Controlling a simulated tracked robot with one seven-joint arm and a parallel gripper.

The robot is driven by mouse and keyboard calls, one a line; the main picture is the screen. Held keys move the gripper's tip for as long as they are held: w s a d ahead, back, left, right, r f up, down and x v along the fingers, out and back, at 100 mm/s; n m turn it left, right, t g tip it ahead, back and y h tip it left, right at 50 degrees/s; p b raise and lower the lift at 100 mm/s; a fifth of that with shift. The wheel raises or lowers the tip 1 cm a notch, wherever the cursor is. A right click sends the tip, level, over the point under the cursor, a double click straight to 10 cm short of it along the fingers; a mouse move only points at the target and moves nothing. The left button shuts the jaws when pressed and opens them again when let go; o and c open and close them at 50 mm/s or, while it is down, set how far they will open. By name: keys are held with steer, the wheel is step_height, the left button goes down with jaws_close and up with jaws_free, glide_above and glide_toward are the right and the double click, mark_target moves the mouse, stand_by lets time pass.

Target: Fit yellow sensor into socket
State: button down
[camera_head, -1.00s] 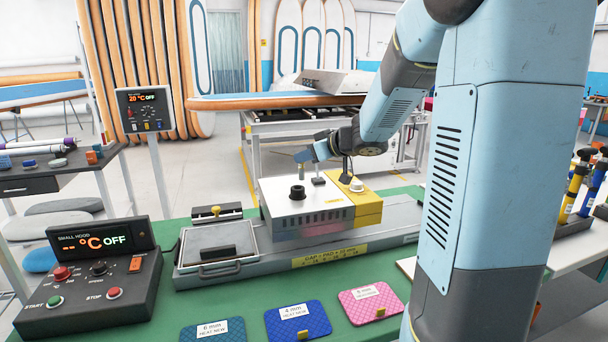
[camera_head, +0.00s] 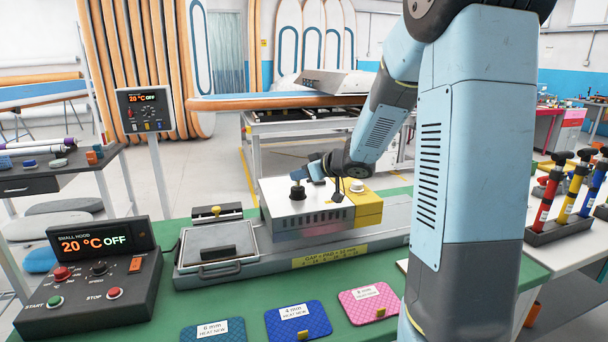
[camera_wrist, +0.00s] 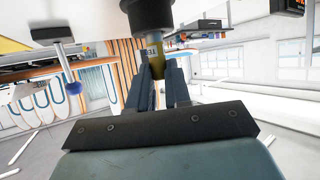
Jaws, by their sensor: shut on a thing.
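The black round socket (camera_head: 297,193) stands on top of the white hood box (camera_head: 285,209). My gripper (camera_head: 303,175) is at the top of the socket, coming in from the right with its fingers tilted down. There, a large black cylinder (camera_wrist: 150,14), which looks like the socket, meets the sensor's far end. How deep the sensor sits in it cannot be told. In the head view the sensor is hidden by the fingers.
The hood box has a yellow end (camera_head: 369,212) with a light knob (camera_head: 357,186) close to my wrist. A control panel reading 20 °C OFF (camera_head: 92,243) stands at left. Teal, blue and pink pads (camera_head: 369,306) lie in front. The green bench (camera_head: 250,320) between them is clear.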

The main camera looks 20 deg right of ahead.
steer(key=shift+f, duration=0.1)
steer(key=c, duration=1.1)
jaws_free()
steer(key=shift+o, duration=0.2)
